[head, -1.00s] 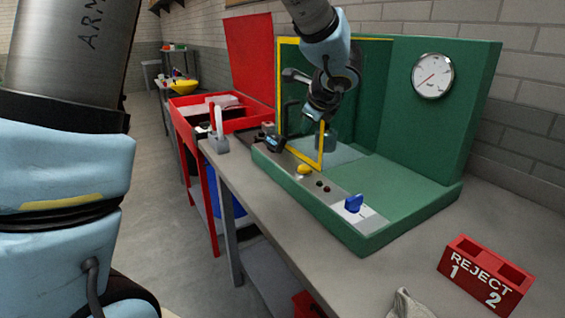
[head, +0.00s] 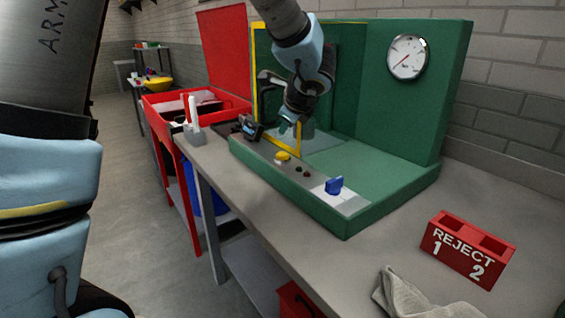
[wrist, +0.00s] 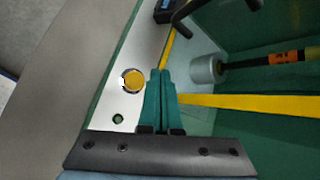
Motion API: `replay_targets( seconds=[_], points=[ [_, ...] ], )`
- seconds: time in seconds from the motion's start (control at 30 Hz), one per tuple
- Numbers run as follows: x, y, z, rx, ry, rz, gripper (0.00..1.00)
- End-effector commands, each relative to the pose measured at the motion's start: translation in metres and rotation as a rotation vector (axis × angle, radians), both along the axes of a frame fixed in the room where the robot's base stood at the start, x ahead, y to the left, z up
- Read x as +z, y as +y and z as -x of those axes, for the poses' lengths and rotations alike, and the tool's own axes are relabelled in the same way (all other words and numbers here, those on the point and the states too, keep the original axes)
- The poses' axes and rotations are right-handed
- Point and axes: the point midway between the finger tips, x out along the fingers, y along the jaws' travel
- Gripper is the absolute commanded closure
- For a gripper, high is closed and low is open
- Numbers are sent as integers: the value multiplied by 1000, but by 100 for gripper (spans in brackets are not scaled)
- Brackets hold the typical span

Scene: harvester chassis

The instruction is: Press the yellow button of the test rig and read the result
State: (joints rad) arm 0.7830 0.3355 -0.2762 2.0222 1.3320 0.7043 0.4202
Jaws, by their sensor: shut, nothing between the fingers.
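The green test rig (head: 385,168) stands on the bench with a tall back panel. Its yellow button (head: 282,156) is on the grey front strip and shows in the wrist view (wrist: 133,80), left of my fingertips. My gripper (head: 286,126) is shut and empty, above and behind the button; its teal fingers (wrist: 160,74) show together in the wrist view. They look apart from the button. A round white gauge (head: 407,57) is on the back panel; its needle points lower left, but its scale is too small to read.
A blue knob (head: 334,185) is on the strip's right end. A red REJECT box (head: 467,247) and a grey cloth (head: 425,294) lie at right.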

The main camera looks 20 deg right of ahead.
Motion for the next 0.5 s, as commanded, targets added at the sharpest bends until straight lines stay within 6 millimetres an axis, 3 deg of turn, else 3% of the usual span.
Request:
replay_targets(
  seconds=[0.03, 0.2, 0.5],
  points=[
    [-14, 0, 0, 0, 1, -1, 100],
    [-35, 0, 0, 0, 0, 0, 100],
    [-41, 0, 0, 0, 0, 0, 100]
  ],
)
